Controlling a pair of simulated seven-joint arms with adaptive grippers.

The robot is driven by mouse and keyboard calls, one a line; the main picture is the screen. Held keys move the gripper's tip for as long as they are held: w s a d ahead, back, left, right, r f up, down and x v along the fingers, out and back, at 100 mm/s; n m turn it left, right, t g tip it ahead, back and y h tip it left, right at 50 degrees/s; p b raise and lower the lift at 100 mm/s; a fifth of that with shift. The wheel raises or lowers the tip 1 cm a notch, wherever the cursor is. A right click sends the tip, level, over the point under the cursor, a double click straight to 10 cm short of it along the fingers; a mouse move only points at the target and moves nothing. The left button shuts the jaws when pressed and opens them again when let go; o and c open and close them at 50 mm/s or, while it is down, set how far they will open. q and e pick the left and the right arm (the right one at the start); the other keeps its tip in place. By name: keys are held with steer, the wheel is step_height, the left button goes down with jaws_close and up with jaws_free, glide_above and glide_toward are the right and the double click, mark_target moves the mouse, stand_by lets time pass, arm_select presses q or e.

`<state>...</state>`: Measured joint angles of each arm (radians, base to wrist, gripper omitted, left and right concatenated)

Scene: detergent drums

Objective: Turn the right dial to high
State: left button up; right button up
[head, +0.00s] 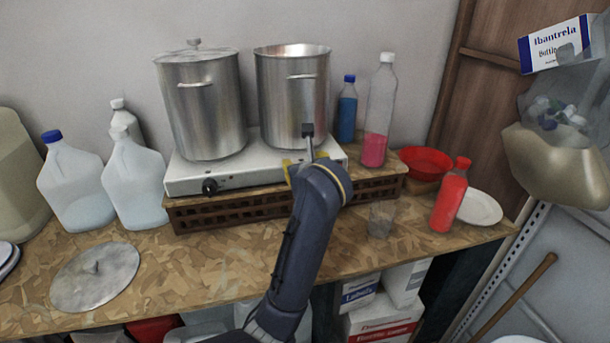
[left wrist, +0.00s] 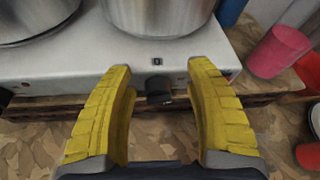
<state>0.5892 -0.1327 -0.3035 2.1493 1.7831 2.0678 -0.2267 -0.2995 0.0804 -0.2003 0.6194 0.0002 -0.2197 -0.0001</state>
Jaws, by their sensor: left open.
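The white hot plate (head: 190,178) stands on a brown crate with two steel pots on it. Its right dial (left wrist: 158,97) is black and shows in the left wrist view on the front face, below a small dark mark. My left gripper (left wrist: 159,78) is open with yellow fingers, one on each side of this dial, and I see gaps between the fingers and the dial. In the head view my left gripper (head: 306,166) is at the right front of the hot plate, and my arm hides the right dial. The left dial (head: 210,187) is in plain sight. My right gripper is out of view.
The left pot (head: 205,110) has a lid; the right pot (head: 292,95) is open. The brown crate (head: 215,215) is under the plate. A blue bottle (head: 347,112), a clear bottle with pink liquid (head: 378,120) and a red bottle (head: 450,198) stand right. A loose lid (head: 95,277) lies front left.

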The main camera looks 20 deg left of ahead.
arm_select(q)
steer(key=shift+r, duration=3.05)
